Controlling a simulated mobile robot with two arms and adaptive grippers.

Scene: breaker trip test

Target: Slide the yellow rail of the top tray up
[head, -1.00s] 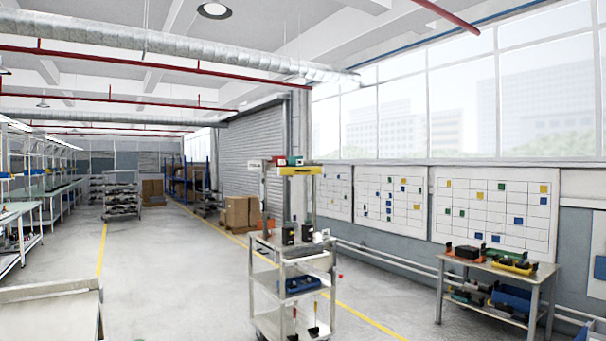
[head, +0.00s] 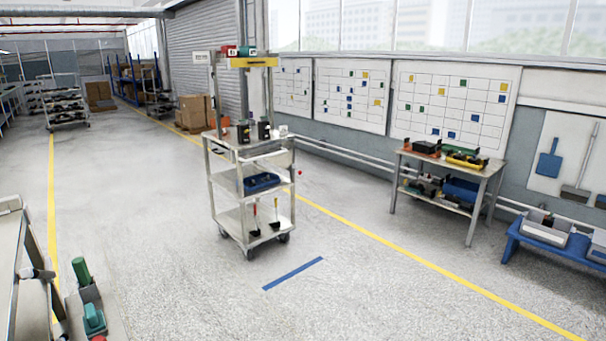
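A metal cart (head: 222,192) with several shelves stands in the middle of the floor. Its raised top tray carries a yellow rail (head: 253,62) along its front edge. A red thing (head: 229,50) and a green thing (head: 247,50) lie on that tray. A blue bin (head: 262,183) is on the middle shelf. The cart stands some way off, with open floor before it. Neither of my grippers shows in the head view.
A workbench (head: 463,176) with trays stands against the right wall, and a blue bench (head: 545,244) is at the far right. A blue floor strip (head: 293,273) lies before the cart. The floor around it is clear.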

